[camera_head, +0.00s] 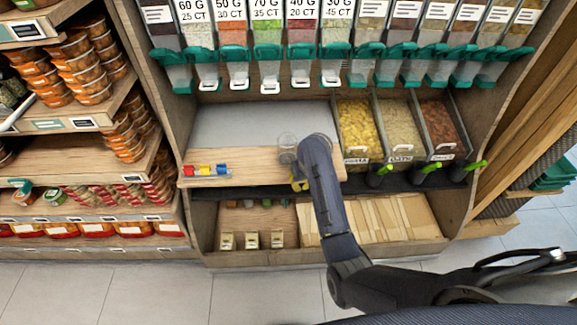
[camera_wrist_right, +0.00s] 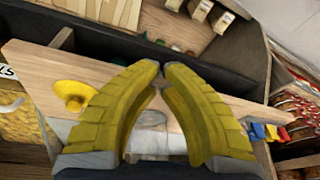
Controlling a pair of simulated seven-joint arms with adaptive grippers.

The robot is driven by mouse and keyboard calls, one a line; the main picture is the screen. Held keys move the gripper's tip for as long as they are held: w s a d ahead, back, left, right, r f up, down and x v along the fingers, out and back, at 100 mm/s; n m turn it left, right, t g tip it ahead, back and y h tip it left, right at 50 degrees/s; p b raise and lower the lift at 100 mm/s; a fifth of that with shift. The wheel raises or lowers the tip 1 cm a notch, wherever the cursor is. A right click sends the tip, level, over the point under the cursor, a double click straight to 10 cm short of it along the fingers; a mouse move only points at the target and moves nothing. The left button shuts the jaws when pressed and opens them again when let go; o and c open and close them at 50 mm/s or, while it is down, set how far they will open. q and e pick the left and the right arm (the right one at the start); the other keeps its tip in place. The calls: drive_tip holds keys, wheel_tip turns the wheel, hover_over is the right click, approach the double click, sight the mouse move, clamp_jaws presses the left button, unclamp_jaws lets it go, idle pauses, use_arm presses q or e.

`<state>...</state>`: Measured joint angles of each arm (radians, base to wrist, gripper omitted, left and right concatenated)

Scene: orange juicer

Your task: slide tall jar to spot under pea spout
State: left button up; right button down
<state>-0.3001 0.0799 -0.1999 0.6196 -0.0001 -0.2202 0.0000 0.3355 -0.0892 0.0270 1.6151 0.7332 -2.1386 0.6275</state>
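A clear, see-through jar (camera_head: 287,148) stands on the wooden shelf, just left of my right arm's end link. In the right wrist view, a pale clear shape (camera_wrist_right: 151,119), likely the jar, shows in the gap behind the fingers. My right gripper (camera_head: 299,184) is at the shelf's front, largely hidden by its own arm. Its yellow fingers (camera_wrist_right: 160,70) are bowed, tips almost together, with nothing visible pinched between the tips. The dispenser with green contents (camera_head: 268,68), likely the pea one, hangs above and left of the jar. My left gripper is out of view.
Colored blocks (camera_head: 206,170) lie on the wooden shelf (camera_head: 240,164) at left. Open bins (camera_head: 358,128) stand at right. A yellow knob-like thing (camera_wrist_right: 75,94) is on the board beside the fingers. The grey panel (camera_head: 235,122) behind the board is clear.

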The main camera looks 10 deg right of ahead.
sight(287, 149)
wheel_tip(287, 149, up, 9)
drive_tip(key=w, duration=0.2)
drive_tip(key=shift+n+t, duration=0.3)
drive_tip(key=shift+t, duration=0.1)
drive_tip(key=x, duration=0.6)
drive_tip(key=d+x, duration=0.1)
drive_tip(key=x, duration=0.3)
drive_tip(key=shift+d+f, duration=0.1)
drive_tip(key=shift+d, duration=0.05)
drive_tip(key=shift+w+a, duration=0.2)
drive_tip(key=shift+w, duration=0.95)
drive_tip(key=shift+w+a+r, duration=0.15)
drive_tip(key=shift+w+r, duration=0.05)
drive_tip(key=shift+w, duration=0.65)
